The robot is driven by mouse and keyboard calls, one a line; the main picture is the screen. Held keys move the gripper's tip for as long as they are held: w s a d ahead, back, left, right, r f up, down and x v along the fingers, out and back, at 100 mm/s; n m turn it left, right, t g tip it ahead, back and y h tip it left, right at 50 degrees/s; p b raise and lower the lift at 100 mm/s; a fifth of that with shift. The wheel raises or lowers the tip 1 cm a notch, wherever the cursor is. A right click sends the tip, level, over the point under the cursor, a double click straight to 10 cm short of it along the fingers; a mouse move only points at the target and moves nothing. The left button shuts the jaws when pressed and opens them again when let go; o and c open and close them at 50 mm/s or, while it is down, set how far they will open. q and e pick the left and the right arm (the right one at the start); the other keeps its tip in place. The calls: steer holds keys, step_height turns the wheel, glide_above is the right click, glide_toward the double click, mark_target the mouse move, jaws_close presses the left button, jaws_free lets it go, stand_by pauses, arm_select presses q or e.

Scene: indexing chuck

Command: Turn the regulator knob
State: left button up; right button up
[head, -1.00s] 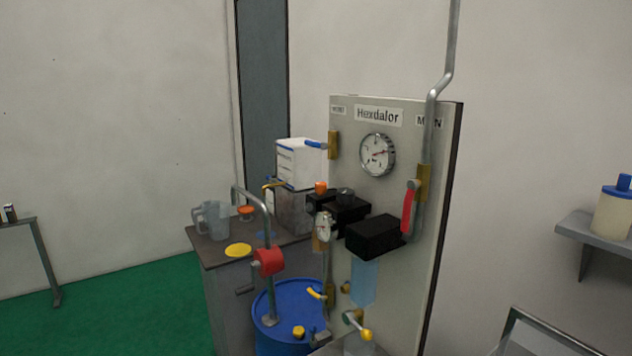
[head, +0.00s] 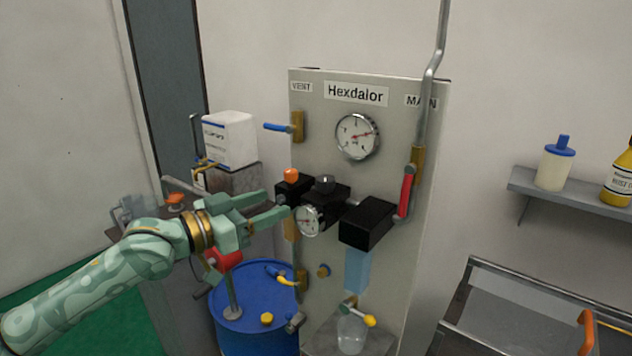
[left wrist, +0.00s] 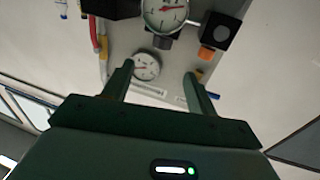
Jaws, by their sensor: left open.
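The regulator is a row of black blocks on the grey Hexdalor panel (head: 390,110). A dark knob (head: 325,184) stands on top of its middle block, above a small round gauge (head: 308,221). An orange knob (head: 291,175) tops the left block. My left gripper (head: 274,204) is open and empty, just left of the blocks, its fingers pointing right toward them. In the left wrist view the open fingers (left wrist: 160,76) point toward the panel; the small gauge (left wrist: 165,12) and orange knob (left wrist: 206,52) show beyond the tips. My right gripper is not in view.
A large gauge (head: 357,137), a blue lever (head: 278,128) and a red lever (head: 405,194) are on the panel. A blue drum (head: 255,300) stands below my left gripper. A wall shelf (head: 550,195) with bottles is at right.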

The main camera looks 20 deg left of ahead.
mark_target(318, 185)
arm_select(q)
steer(key=x, duration=1.1)
steer(key=shift+w+p, duration=0.4)
steer(key=shift+w, duration=0.1)
steer(key=shift+w+d, duration=0.25)
steer(key=shift+w, duration=0.25)
steer(key=shift+w+d, duration=0.1)
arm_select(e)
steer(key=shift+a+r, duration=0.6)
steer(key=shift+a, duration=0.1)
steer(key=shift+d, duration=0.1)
